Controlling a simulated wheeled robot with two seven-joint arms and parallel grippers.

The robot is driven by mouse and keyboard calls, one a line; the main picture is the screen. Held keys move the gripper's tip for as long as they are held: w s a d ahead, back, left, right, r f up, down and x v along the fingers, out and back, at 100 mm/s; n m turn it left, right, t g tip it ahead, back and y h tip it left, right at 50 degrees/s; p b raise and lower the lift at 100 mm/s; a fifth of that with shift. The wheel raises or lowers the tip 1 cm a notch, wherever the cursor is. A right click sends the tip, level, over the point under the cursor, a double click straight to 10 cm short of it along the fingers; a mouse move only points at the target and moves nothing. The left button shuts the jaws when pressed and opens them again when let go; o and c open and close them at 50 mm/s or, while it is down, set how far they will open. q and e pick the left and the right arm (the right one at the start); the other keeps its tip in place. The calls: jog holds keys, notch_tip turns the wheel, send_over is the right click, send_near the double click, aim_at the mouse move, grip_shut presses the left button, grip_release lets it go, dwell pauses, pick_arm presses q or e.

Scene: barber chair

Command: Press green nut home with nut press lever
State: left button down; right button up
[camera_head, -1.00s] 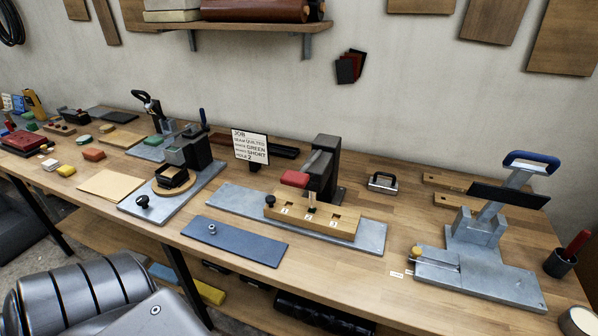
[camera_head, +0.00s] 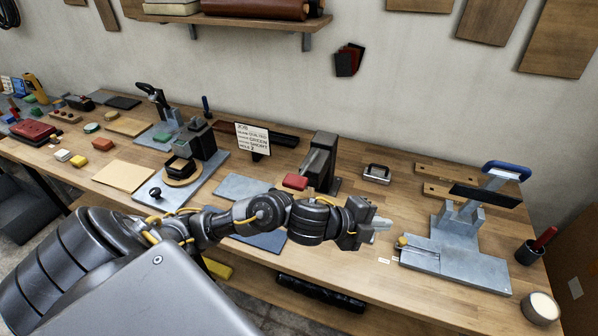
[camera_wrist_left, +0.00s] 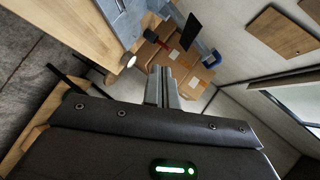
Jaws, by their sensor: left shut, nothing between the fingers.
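My left gripper (camera_head: 380,224) is shut and empty, above the bench right of centre. Its fingers (camera_wrist_left: 163,88) lie together in the left wrist view. Behind my left arm stands a dark press with a red-ended lever (camera_head: 295,181); my arm hides most of its grey base plate (camera_head: 240,187). At the right stands a grey metal fixture with a blue-handled lever (camera_head: 506,171). A black-handled lever tool (camera_head: 155,98) stands at the back left, near a small green piece (camera_head: 162,137). I cannot tell which is the nut press, nor make out a green nut.
A job card (camera_head: 252,139) stands behind the bench middle. A silver-handled block (camera_head: 376,174) sits near the wall. A dark cup with a red handle (camera_head: 529,250) and a white-topped pot (camera_head: 540,307) are at the right. The bench between press and blue-handled fixture is mostly clear.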

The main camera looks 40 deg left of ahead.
pick_arm(q)
jog(key=w+a+r+m+g+h, duration=0.1)
jog(key=w+a+r+m+g, duration=0.1)
jog(key=w+a+r+m, duration=0.35)
jog(key=s+a+r+m+g+y, duration=0.1)
jog(key=a+r, duration=0.3)
jog(key=a, duration=0.6)
jog(key=s+a+r+m+g+y, duration=0.1)
jog(key=s+a+r+m, duration=0.3)
jog(key=a, duration=0.6)
jog(key=shift+r+g+y, duration=0.4)
jog(key=shift+y, duration=0.2)
jog(key=shift+w, duration=0.1)
jog(key=shift+f, duration=0.1)
jog(key=f+b, duration=0.2)
jog(key=s+f+b, duration=0.1)
jog(key=f+b, duration=0.4)
jog(key=f, duration=0.1)
jog(key=shift+s+d+f, duration=0.25)
jog(key=shift+d, duration=0.05)
